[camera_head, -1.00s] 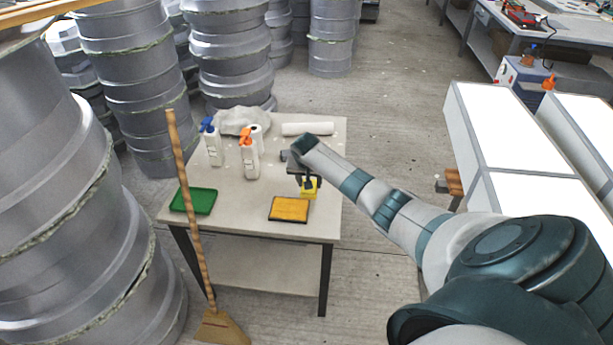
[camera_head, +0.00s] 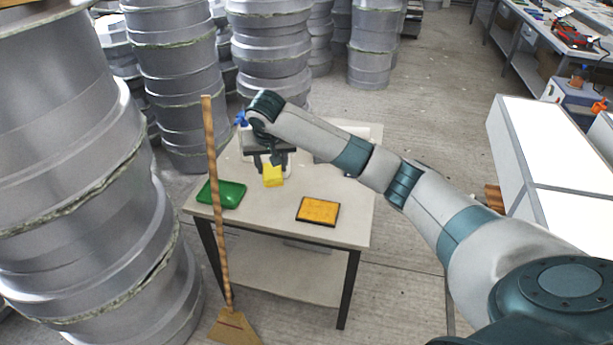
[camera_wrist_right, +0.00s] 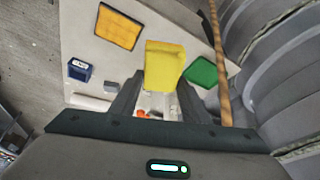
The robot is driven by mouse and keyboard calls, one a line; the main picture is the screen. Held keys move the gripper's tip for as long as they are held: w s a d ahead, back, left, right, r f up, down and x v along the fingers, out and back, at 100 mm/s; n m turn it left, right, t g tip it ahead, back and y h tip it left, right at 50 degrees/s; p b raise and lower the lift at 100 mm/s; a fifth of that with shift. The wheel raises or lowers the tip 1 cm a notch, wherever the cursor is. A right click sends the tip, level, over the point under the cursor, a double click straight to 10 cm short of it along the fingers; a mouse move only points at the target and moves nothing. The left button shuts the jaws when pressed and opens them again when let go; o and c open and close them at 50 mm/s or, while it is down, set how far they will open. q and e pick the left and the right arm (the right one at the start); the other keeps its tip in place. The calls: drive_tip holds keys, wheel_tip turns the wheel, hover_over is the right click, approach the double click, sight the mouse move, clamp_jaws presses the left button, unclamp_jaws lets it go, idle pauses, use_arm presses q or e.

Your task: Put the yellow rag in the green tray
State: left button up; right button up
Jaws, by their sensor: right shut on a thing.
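The yellow rag (camera_head: 272,177) hangs from my right gripper (camera_head: 270,160), which is shut on it above the table. In the right wrist view the rag (camera_wrist_right: 164,66) shows between the fingers of the gripper (camera_wrist_right: 158,100). The green tray (camera_head: 222,194) lies on the table at its left front, to the left of the rag. It also shows in the right wrist view (camera_wrist_right: 202,72), and no content is visible in it. My left gripper is not in view.
An orange pad with a dark border (camera_head: 318,210) lies on the table (camera_head: 283,222), right of the tray. A broom (camera_head: 216,200) stands upright at the table's left front, close to the tray. Stacked grey moulds (camera_head: 165,80) stand behind and left. A dark blue box (camera_wrist_right: 79,69) shows in the wrist view.

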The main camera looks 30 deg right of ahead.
use_arm(q)
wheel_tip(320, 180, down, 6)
drive_tip(key=b, duration=0.5)
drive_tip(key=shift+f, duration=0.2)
use_arm(e)
drive_tip(key=s+a+r+n+y, duration=0.1)
drive_tip(key=s+a+n, duration=0.1)
drive_tip(key=s+a, duration=0.4)
drive_tip(key=s+a+r+n+y, duration=0.1)
drive_tip(key=s+a+n, duration=0.2)
drive_tip(key=s+a, duration=0.3)
drive_tip(key=s, duration=0.5)
drive_tip(key=shift+s, duration=0.3)
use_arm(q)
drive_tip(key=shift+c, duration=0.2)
